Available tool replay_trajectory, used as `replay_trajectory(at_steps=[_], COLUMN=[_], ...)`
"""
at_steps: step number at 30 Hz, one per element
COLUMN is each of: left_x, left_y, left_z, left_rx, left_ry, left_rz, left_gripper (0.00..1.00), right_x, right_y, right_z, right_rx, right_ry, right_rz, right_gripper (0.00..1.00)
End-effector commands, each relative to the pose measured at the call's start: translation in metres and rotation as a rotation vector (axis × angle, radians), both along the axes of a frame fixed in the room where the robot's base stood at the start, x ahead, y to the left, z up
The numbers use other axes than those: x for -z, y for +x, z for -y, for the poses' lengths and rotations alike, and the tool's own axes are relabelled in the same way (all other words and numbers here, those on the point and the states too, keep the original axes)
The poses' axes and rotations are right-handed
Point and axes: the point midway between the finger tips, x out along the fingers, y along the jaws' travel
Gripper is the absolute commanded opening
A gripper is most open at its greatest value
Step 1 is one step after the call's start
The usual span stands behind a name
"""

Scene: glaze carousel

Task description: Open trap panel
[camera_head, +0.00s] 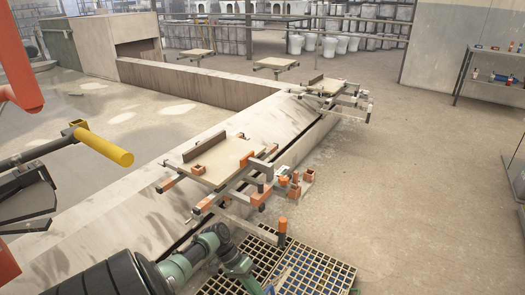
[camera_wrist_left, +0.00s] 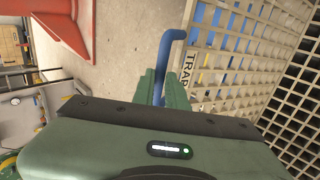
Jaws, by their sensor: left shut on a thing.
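The trap panel (camera_wrist_left: 215,75) is a cream grating with a "TRAP" label and a blue bent handle (camera_wrist_left: 170,45) in the left wrist view. My left gripper (camera_wrist_left: 163,88) has its green fingers on either side of the handle and is shut on it. In the head view the trap panel (camera_head: 318,270) is the right-hand grating at the bottom, with blue showing through its holes. My green left arm reaches to its near left side, and the fingertips are mostly cut off by the lower edge. I cannot tell whether the panel is raised. My right gripper is not in view.
A second grating (camera_head: 263,258) with dark holes lies left of the trap panel. A stand with a board (camera_head: 215,158) and orange parts is just beyond. A yellow-ended bar (camera_head: 105,147) juts in at left. Open floor (camera_head: 430,200) lies to the right.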

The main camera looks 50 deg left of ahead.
Motion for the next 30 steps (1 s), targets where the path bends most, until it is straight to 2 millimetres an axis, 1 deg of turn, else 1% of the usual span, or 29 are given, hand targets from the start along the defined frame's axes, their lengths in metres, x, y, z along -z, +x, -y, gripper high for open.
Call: replay_trajectory(at_steps=[1,8,9,11,24,26,29,30], left_x=[0.005,0.006,0.006,0.006,0.002,-0.002,-0.01,-0.006], left_y=[-0.004,-0.005,-0.005,-0.005,-0.003,-0.004,-0.01,-0.011], left_z=[-0.005,-0.006,-0.006,-0.005,-0.004,-0.006,-0.013,-0.021], left_rx=[-0.003,-0.005,-0.005,-0.005,-0.002,-0.004,-0.007,-0.009], left_ry=[0.016,0.018,0.018,0.017,0.012,0.013,0.016,0.015], left_rz=[-0.009,-0.011,-0.011,-0.012,-0.007,-0.006,-0.006,-0.008], left_gripper=[0.0,0.0,0.19,0.35,0.35,0.35,0.35,0.35], right_x=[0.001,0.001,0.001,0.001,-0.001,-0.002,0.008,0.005], right_y=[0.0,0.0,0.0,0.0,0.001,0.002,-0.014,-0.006], right_z=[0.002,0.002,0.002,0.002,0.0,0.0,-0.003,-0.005], right_rx=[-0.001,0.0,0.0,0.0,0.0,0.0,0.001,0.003], right_ry=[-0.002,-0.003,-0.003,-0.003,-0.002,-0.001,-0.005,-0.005], right_rz=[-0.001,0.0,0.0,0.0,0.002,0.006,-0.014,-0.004], right_gripper=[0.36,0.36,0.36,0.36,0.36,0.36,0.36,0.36])
